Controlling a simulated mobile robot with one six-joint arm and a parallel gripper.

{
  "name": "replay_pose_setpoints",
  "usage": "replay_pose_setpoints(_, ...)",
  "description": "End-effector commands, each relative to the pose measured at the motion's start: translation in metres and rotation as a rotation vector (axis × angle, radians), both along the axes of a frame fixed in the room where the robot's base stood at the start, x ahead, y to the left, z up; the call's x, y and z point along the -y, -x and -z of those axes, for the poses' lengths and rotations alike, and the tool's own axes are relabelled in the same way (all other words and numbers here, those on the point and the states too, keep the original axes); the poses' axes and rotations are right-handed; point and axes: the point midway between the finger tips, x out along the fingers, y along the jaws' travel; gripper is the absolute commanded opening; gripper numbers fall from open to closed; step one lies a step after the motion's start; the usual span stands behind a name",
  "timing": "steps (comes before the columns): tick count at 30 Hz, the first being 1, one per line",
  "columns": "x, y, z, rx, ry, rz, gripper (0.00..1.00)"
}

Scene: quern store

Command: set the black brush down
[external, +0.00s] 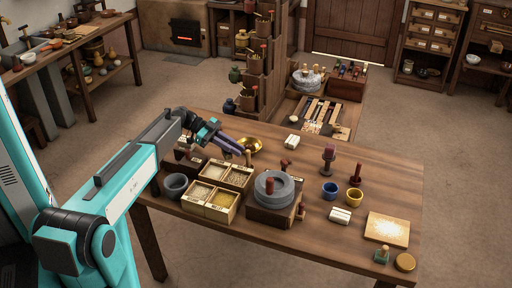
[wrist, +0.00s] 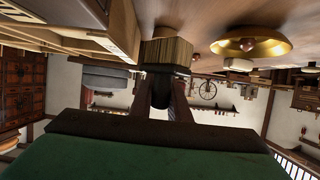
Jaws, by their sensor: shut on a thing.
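My gripper (external: 238,153) reaches over the far left part of the wooden table (external: 310,160), beside a shiny brass bowl (external: 250,146). It is shut on the black brush (wrist: 160,84). In the wrist view, which looks upside down, the brush's dark part sits between the fingers and its pale bristle block points to the tabletop. The brass bowl (wrist: 240,44) shows to its right, apart from it. In the external view the pale end of the brush (external: 248,158) shows just past the fingertips, behind the grain boxes. I cannot tell whether the bristles touch the table.
Open grain boxes (external: 222,206) stand just in front of my gripper, with a grey bowl (external: 175,186) to their left. A stone quern (external: 274,190) stands to their right. Blue (external: 330,190) and yellow (external: 354,198) cups and a floured board (external: 387,230) are farther right. The table's far middle is fairly clear.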

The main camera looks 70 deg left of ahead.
Motion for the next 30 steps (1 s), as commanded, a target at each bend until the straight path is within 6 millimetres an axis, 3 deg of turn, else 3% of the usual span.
replay_pose_setpoints(7,0.000,0.000,0.018,0.000,0.000,0.000,0.00)
replay_pose_setpoints(30,0.000,0.000,0.026,0.000,0.000,0.000,0.00)
